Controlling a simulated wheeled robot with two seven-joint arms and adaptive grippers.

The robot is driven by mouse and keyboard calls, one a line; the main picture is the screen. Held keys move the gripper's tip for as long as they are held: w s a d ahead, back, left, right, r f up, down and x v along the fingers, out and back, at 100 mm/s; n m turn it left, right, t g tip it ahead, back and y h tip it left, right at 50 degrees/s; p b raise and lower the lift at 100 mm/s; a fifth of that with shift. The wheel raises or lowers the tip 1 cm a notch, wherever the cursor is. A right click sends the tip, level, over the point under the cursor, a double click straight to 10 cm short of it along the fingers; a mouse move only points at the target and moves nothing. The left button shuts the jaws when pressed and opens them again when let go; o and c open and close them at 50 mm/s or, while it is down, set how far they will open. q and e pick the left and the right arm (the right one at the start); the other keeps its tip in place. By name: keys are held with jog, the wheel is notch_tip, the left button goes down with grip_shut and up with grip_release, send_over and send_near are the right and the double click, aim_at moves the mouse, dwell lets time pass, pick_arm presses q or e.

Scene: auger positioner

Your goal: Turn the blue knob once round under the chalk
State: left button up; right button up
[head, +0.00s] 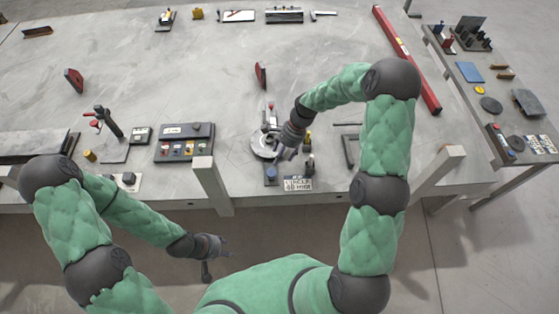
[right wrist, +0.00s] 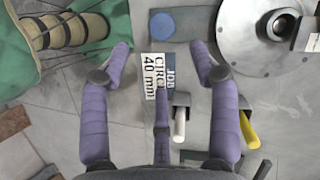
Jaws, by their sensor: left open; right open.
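The blue knob (head: 271,174) sits at the front of a grey plate near the table's front edge. In the right wrist view it is a round blue disc (right wrist: 157,22) beyond my fingertips. A white stick, perhaps the chalk (right wrist: 180,125), and a yellow stick (right wrist: 249,130) stand in dark holders on the right. My left gripper (head: 219,252) is open and empty, low before the table.
A round metal disc (right wrist: 263,30) with a central hub stands right of the knob. A button box (head: 184,142) and a clamp stand (head: 112,130) are further left on the table. A long red bar (head: 407,60) lies at the right. The table's far middle is mostly clear.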

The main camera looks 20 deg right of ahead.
aim_at(271, 172)
jog(key=shift+m, duration=0.3)
jog(key=b+x, duration=0.1)
jog(key=x, duration=0.8)
jog(key=shift+w+a+f, duration=0.15)
jog(key=shift+f, duration=0.15)
jog(key=shift+c, duration=0.3)
jog(key=c, duration=1.1)
